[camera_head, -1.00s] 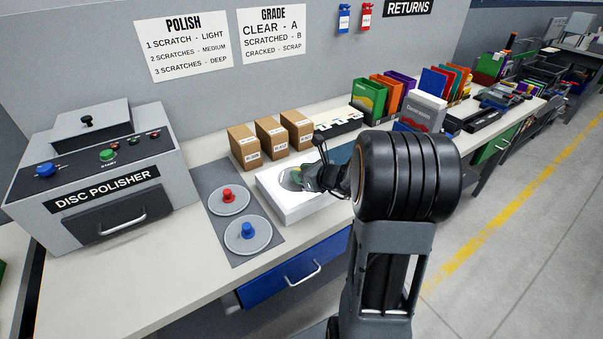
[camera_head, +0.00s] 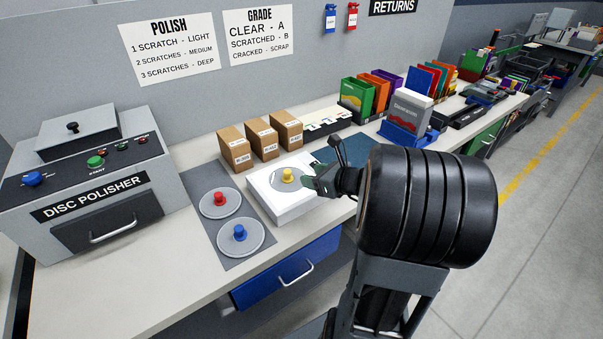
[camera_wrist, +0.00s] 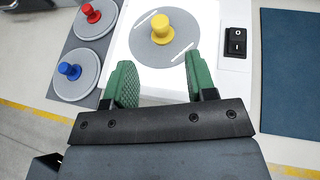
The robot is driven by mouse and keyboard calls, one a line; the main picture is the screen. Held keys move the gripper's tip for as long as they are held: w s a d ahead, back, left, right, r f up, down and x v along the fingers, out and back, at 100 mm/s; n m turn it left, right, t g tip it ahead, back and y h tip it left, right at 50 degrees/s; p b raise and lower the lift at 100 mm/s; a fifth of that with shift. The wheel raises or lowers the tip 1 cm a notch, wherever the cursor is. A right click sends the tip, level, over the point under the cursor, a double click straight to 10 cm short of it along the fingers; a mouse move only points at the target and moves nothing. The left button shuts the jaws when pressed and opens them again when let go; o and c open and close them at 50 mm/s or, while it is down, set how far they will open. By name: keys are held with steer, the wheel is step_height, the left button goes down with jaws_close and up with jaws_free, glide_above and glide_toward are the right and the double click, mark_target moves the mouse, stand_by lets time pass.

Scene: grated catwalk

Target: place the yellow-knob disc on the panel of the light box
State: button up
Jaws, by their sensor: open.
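The yellow-knob disc (camera_head: 270,191) is a grey disc with a yellow knob (camera_head: 288,175). It lies flat on the white panel of the light box (camera_head: 285,212), and also shows in the wrist view (camera_wrist: 164,42). In the wrist view the light box panel (camera_wrist: 203,65) glows white around the disc, with a black switch (camera_wrist: 236,42) at its right. My gripper (camera_wrist: 158,85) is open and empty. Its green fingers are apart, on the near side of the knob and not touching it. In the head view my gripper (camera_head: 322,182) is at the box's right side.
A red-knob disc (camera_head: 220,203) and a blue-knob disc (camera_head: 240,239) lie on a dark grey mat left of the light box. The disc polisher (camera_head: 90,200) stands farther left. Brown boxes (camera_head: 262,142) stand behind the light box. A blue mat (camera_head: 345,147) lies to its right.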

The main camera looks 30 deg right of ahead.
steer(key=s+a+n+g+h, duration=0.2)
steer(key=s+a+n+g, duration=0.2)
steer(key=n, duration=1.2)
steer(key=s+a+n+g+h, duration=0.2)
steer(key=s+a+n+g, duration=0.3)
steer(key=s+a+n, duration=0.4)
steer(key=a+n, duration=0.1)
steer(key=n, duration=0.5)
steer(key=shift+a+n+h, duration=0.3)
steer(key=shift+n+h, duration=0.1)
steer(key=shift+s+r, duration=0.1)
steer(key=shift+r, duration=0.15)
step_height(320, 180, up, 3)
steer(key=p, duration=0.2)
steer(key=shift+p, duration=0.4)
